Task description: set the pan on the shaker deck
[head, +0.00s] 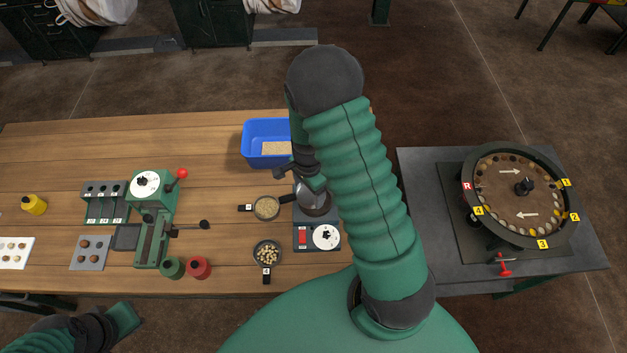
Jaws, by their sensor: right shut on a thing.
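The shaker (318,236) is a dark unit on the bench with a red switch and a white dial on its front; its deck lies behind these, mostly hidden. A round pan with brown contents (317,209) shows at the deck, partly covered by my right gripper (306,188). My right gripper is shut at this pan, but the exact grip is hidden by my arm. I cannot tell whether the pan touches the deck. My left gripper (122,320) is low at the bottom left, away from the bench objects; its jaws are unclear.
Two small pans, one with pale grains (266,208) and one with lumps (267,252), stand left of the shaker. A blue bin (258,142) is behind. A green press (153,220) and red and green jars are further left. A round sorter (520,195) stands right.

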